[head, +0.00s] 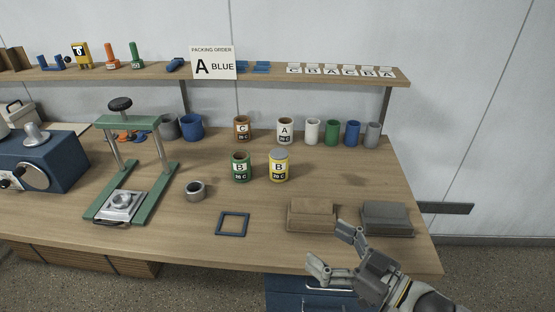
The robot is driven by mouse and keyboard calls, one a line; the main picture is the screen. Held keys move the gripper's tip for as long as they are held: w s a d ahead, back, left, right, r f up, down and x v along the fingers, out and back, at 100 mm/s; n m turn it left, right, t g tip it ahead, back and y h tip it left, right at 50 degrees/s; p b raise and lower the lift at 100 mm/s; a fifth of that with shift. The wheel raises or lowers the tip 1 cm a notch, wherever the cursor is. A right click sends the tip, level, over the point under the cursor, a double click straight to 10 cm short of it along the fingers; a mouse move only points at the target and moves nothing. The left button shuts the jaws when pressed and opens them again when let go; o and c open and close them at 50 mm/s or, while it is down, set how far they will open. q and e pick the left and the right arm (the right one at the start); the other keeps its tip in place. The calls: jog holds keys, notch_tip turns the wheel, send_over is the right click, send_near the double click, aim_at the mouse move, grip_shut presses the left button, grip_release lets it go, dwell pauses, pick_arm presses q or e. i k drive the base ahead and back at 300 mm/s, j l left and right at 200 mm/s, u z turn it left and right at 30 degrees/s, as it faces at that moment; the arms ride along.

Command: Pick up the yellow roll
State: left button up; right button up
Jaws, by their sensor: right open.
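A yellow cylinder (279,167) with a white label reading B and a grey top stands upright on the wooden table, right of a green cylinder (241,168) also labelled B. It is the yellow roll-like thing on the tabletop. My right gripper (329,247) is open and empty at the table's front edge, below and right of the yellow cylinder and well apart from it. My left gripper is not in view.
A brown block (311,216) and a grey block (387,219) lie near the right gripper. A blue square frame (232,223) lies front centre. Several cylinders stand behind, including a white one (285,131). A green press (160,165) stands left. A shelf (270,76) runs above.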

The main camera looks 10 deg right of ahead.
aim_at(279, 169)
jog(key=i, duration=1.3)
